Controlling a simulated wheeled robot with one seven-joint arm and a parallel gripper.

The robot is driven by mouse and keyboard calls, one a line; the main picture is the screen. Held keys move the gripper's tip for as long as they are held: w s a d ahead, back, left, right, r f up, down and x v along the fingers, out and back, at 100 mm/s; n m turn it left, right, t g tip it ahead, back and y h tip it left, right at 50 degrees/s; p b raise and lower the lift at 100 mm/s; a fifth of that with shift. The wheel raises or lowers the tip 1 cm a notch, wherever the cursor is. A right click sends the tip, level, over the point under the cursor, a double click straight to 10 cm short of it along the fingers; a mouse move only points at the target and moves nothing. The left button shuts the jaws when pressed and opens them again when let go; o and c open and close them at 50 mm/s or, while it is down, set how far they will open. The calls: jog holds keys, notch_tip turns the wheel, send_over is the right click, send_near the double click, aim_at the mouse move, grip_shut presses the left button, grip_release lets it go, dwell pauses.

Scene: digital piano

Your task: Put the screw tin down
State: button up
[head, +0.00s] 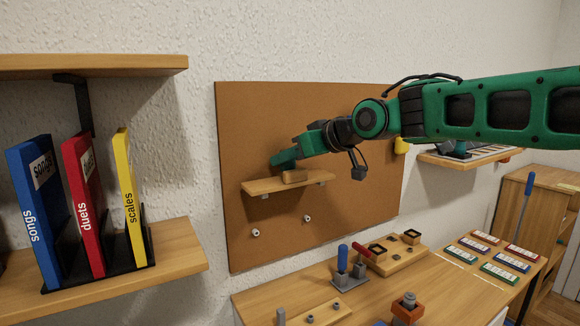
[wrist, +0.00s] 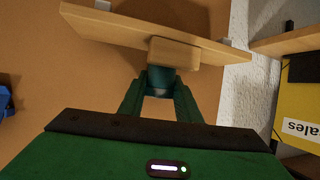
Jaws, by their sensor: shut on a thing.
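My gripper (head: 285,160) is at the small wooden wall shelf (head: 262,187) on the cork board. In the wrist view my green fingers (wrist: 162,90) are shut on a dark teal, round-looking thing with a grey end (wrist: 161,77), which I take to be the screw tin. The fingers hide part of it. A small wooden block (head: 294,176) is on the shelf, just beyond the held tin in the wrist view (wrist: 180,53). I cannot tell whether the tin touches the block or the shelf. In the head view the tin cannot be told apart from my gripper.
A cork board (head: 245,130) backs the shelf, with white pegs (head: 256,233) below. Left, a wall shelf (head: 180,252) holds blue, red and yellow binders (head: 130,195). The desk (head: 270,300) below carries a blue-handled tool (head: 343,258) and a wooden block tray (head: 400,258).

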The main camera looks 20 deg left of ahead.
jog(key=shift+f, duration=0.75)
jog(key=o, duration=0.8)
jog(key=shift+f, duration=0.1)
jog(key=v, duration=1.2)
